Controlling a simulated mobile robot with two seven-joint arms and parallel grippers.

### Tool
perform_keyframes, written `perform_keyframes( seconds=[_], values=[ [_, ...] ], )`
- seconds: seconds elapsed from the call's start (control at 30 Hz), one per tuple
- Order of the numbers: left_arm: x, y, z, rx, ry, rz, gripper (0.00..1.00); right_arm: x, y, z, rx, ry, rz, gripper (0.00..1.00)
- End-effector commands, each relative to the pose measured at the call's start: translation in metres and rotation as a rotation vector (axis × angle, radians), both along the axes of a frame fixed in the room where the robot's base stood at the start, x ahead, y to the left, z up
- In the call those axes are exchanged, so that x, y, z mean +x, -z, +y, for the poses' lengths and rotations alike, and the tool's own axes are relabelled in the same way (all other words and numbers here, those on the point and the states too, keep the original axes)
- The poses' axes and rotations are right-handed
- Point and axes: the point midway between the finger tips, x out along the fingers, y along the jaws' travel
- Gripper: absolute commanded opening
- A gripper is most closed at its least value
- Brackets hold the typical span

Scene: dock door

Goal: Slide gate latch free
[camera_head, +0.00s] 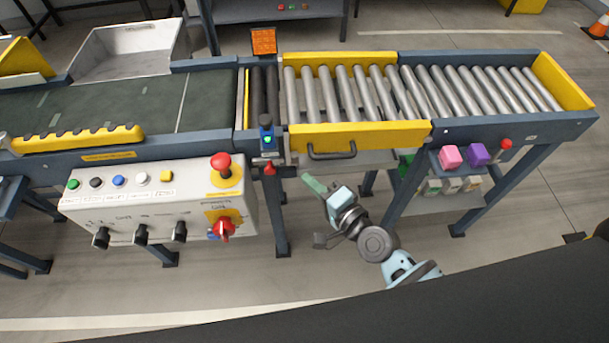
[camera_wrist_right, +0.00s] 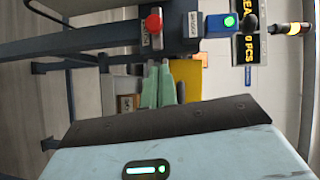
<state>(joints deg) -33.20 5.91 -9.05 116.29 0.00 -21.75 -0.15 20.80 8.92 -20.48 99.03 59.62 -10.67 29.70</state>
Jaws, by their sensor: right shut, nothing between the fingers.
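The gate is a yellow panel (camera_head: 360,136) with a black bar handle (camera_head: 332,151) on the front of the roller conveyor. At its left end a post carries a latch with a red knob (camera_head: 269,169), below a blue box with a green light (camera_head: 267,140). In the right wrist view the red knob (camera_wrist_right: 153,23) is at the top, with the lit blue box (camera_wrist_right: 229,22) to its right. My right gripper (camera_head: 312,183) is shut and empty, below the handle and to the right of the knob, apart from both. Its green fingers (camera_wrist_right: 158,87) lie together. My left gripper is not in view.
A control box (camera_head: 160,205) with buttons and a red emergency stop (camera_head: 221,164) hangs left of the post. Pink (camera_head: 451,156) and purple (camera_head: 479,153) blocks sit on a small shelf to the right. The floor in front is clear.

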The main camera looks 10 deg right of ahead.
Motion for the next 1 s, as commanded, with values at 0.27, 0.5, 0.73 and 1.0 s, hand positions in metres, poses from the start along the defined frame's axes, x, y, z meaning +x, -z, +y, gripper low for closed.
perform_keyframes(
  seconds=[0.27, 0.5, 0.73, 1.0],
  values=[
    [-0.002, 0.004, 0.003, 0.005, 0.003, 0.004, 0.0, -0.046, -0.005, -0.025, 0.001, -0.001, 0.001, 0.0],
    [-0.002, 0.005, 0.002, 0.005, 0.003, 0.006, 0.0, -0.061, -0.008, -0.035, 0.002, -0.001, -0.001, 0.0],
    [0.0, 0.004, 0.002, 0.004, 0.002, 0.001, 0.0, -0.062, -0.009, -0.036, 0.002, 0.0, -0.001, 0.0],
    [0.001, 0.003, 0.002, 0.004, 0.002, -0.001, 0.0, -0.062, -0.009, -0.036, 0.002, 0.0, -0.002, 0.0]
  ],
)
